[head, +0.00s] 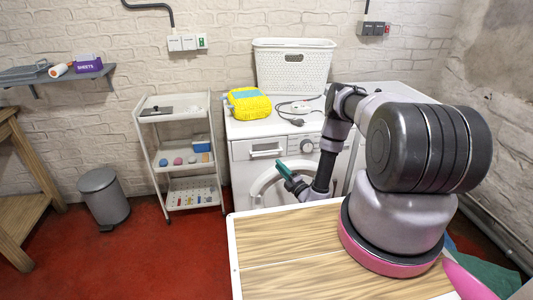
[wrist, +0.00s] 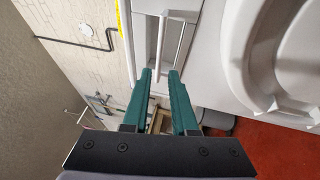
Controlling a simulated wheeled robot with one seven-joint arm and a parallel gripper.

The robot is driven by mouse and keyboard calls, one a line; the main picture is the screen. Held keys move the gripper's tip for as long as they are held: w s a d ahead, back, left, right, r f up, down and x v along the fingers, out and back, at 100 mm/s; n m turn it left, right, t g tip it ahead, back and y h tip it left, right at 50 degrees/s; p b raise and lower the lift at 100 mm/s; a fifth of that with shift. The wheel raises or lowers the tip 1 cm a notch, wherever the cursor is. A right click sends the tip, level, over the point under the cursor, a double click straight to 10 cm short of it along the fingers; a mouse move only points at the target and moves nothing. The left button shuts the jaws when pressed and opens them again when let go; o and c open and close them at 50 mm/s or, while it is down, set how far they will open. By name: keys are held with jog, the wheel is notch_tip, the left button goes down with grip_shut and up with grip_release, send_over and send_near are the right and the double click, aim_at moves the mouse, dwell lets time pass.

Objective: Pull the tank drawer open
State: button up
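The tank drawer (head: 265,149) is a white framed panel at the upper left of the white washing machine (head: 240,170). It looks shut in the head view. In the wrist view the drawer front (wrist: 148,35) is at top centre, with a slim pale bar (wrist: 182,45) along it. My gripper (head: 284,171) has teal fingers and is in front of the machine, just below and right of the drawer. In the wrist view my gripper (wrist: 159,74) is open, with an empty gap between the fingertips. The fingers are not closed on the bar; exact distance cannot be told.
The round machine door (wrist: 245,50) is right in the wrist view. A yellow pack (head: 248,104) and a white basket (head: 293,68) stand on top. A white trolley (head: 180,150) stands left of the machine.

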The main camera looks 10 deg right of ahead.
aim_at(275, 146)
jog(key=x, duration=1)
jog(key=shift+w+a+r, duration=0.15)
jog(key=shift+w, duration=0.05)
grip_shut()
dwell(1.1)
